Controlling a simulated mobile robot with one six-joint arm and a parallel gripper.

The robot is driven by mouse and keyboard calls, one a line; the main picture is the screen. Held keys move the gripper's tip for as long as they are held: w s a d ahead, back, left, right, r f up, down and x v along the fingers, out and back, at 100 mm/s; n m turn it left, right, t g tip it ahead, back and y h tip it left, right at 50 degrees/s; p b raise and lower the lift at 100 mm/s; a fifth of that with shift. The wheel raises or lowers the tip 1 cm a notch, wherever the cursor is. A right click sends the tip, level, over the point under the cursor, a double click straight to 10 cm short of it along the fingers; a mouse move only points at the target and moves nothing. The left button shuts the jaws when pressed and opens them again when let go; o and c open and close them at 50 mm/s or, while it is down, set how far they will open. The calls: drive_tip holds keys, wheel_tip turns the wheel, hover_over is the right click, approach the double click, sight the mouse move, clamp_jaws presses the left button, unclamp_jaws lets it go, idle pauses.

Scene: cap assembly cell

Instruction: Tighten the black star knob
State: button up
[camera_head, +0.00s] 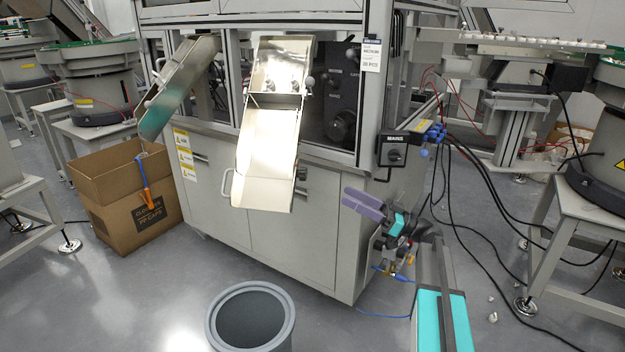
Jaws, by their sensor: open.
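My gripper (360,203), with purple fingers, is in front of the right end of the machine's grey cabinet, below the window opening. It is open and I see nothing between its fingers. A dark round knob or handwheel (341,127) shows on the black panel inside the machine, to the right of the middle chute and above my gripper. A smaller dark round part (352,54) sits higher on the same panel. Both are too dark and small to tell which one is the black star knob. My gripper is apart from both.
A metal chute (268,140) sticks out of the machine's front; another chute (180,85) slopes over a cardboard box (132,211) at left. A grey bin (250,318) stands in front. A switch box (393,153) and hanging black cables (490,185) are at right.

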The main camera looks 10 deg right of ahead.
sight(306, 175)
drive_tip(key=b+x, duration=0.2)
drive_tip(key=x, duration=1.1)
drive_tip(key=shift+b, duration=0.35)
drive_tip(key=shift+a, duration=0.1)
drive_tip(key=c, duration=1.1)
drive_tip(key=shift+o, duration=0.2)
drive_tip(key=shift+s+r, duration=0.1)
drive_tip(key=m+t+h+p, duration=0.1)
drive_tip(key=m, duration=0.2)
drive_tip(key=shift+s+a+p, duration=0.1)
drive_tip(key=shift+p, duration=0.2)
drive_tip(key=shift+m+t+h+p, duration=0.6)
drive_tip(key=shift+m+t+p, duration=0.15)
drive_tip(key=shift+m, duration=1.05)
